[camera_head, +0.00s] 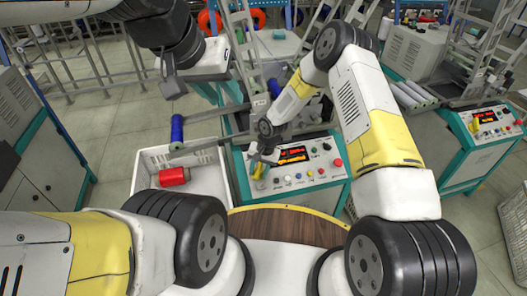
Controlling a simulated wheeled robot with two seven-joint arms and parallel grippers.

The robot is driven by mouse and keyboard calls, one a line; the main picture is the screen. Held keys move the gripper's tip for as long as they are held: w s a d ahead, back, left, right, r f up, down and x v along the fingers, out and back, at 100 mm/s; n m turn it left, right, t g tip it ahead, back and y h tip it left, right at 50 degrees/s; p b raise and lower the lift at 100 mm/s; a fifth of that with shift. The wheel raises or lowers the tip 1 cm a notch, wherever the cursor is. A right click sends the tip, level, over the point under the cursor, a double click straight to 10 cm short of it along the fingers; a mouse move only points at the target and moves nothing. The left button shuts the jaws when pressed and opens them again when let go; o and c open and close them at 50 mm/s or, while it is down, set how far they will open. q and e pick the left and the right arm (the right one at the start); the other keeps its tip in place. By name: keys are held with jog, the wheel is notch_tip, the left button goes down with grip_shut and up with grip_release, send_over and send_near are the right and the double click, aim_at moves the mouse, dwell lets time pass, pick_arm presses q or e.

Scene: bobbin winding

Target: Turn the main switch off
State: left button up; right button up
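The control panel (312,172) of the near winding machine has a lit red display, a row of small coloured buttons and a red round button at its right. A yellow switch (259,171), seemingly the main switch, sits at the panel's left end, partly covered. My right gripper (264,157) points down at this switch, very close to it or touching it; its fingers are too small to tell open from shut. My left gripper (182,84) is raised above the floor, left of the machine, with nothing visible in it; its finger gap is not clear.
A white bin (149,160) left of the panel holds a red spool (174,176). A blue spool (177,129) is on a bar above the bin's edge. A second machine panel (490,123) stands at the right. A brown wooden surface (285,225) lies in front of me.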

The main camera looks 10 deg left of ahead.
jog(key=shift+c, duration=0.5)
grip_shut()
jog(key=n+h, duration=0.1)
jog(key=n, duration=0.1)
jog(key=n+h, duration=0.1)
jog(key=n, duration=0.2)
jog(key=shift+s+a, duration=0.1)
jog(key=shift+a, duration=0.05)
jog(key=n+h, duration=0.1)
jog(key=n, duration=0.2)
jog(key=n+t+h, duration=0.1)
jog(key=n, duration=0.2)
jog(key=shift+t, duration=0.3)
jog(key=shift+o, duration=0.5)
grip_release()
